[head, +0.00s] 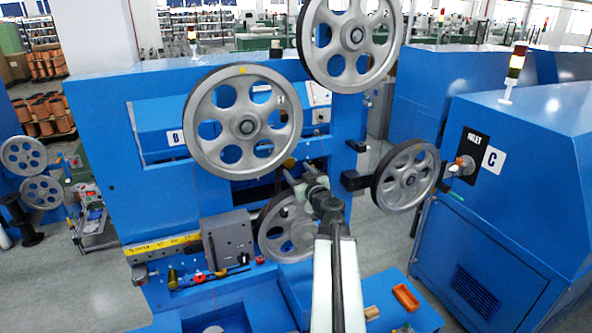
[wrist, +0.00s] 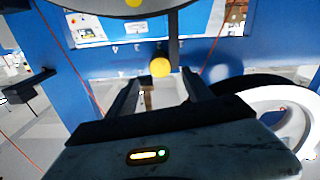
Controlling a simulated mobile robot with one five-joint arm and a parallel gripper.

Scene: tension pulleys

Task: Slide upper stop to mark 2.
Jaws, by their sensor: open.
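In the wrist view a yellow round knob (wrist: 160,67) sits on a dark vertical bar, in front of a blue panel with small pale marks that I cannot read. I cannot tell for certain that this knob is the upper stop. My gripper (wrist: 160,88) is open, its two dark fingers on either side below the knob, apart from it. A small brown piece shows between the fingers, behind them. In the head view my gripper (head: 291,176) is near the blue machine, just below a small yellow knob (head: 290,162) that is partly hidden.
A large spoked pulley (head: 214,132) hangs left of my gripper, another (head: 335,72) above it. A smaller wheel (head: 408,175) stands to the right and one (head: 272,244) below. Thin red wires run close by.

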